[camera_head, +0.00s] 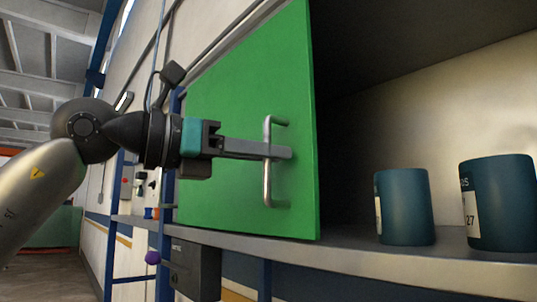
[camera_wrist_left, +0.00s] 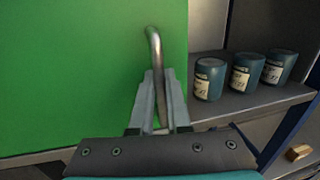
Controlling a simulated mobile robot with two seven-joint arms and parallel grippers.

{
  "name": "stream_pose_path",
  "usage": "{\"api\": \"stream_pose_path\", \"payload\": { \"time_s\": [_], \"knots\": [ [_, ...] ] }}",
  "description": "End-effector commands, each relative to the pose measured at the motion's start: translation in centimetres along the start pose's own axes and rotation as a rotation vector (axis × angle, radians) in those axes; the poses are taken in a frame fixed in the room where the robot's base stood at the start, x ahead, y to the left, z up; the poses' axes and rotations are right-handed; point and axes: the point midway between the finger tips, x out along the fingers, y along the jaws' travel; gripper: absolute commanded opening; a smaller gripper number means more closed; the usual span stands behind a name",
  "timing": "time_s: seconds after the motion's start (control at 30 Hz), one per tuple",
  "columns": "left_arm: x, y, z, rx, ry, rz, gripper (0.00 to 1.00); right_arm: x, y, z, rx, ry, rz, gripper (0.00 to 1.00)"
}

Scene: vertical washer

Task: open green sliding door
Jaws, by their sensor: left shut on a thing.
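The green sliding door (camera_head: 245,120) stands at the left part of the cabinet in the head view, with the space to its right uncovered. It fills the left of the left wrist view (camera_wrist_left: 75,75). Its metal bar handle (camera_head: 267,185) is upright near the door's right edge. My left gripper (camera_head: 280,152) comes in from the left and is shut on the handle at about its middle. In the left wrist view the handle (camera_wrist_left: 153,45) rises from between the two fingers (camera_wrist_left: 160,105). My right gripper is in neither view.
Dark blue cans with labels stand on the shelf right of the door: two show in the head view (camera_head: 404,207) (camera_head: 498,203), three in the left wrist view (camera_wrist_left: 210,78). The shelf (camera_head: 450,250) runs below the door. A blue upright post (camera_head: 168,190) stands behind my left wrist.

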Motion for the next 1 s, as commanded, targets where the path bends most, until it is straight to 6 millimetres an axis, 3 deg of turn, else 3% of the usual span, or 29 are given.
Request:
{"api": "stream_pose_path", "payload": {
  "time_s": [0.5,0.53,0.77,1.0],
  "knots": [
    [-0.04,-0.06,0.19,0.001,-0.004,-0.001,0.00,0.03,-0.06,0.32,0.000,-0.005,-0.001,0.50],
    [-0.04,-0.07,0.19,0.001,-0.004,-0.001,0.18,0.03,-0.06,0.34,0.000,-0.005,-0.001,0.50],
    [0.00,-0.07,0.09,0.000,-0.002,-0.001,0.44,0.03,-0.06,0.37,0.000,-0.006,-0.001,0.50],
    [-0.01,-0.05,0.02,0.000,0.000,-0.001,0.45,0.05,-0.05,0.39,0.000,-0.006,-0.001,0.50]
  ]
}}
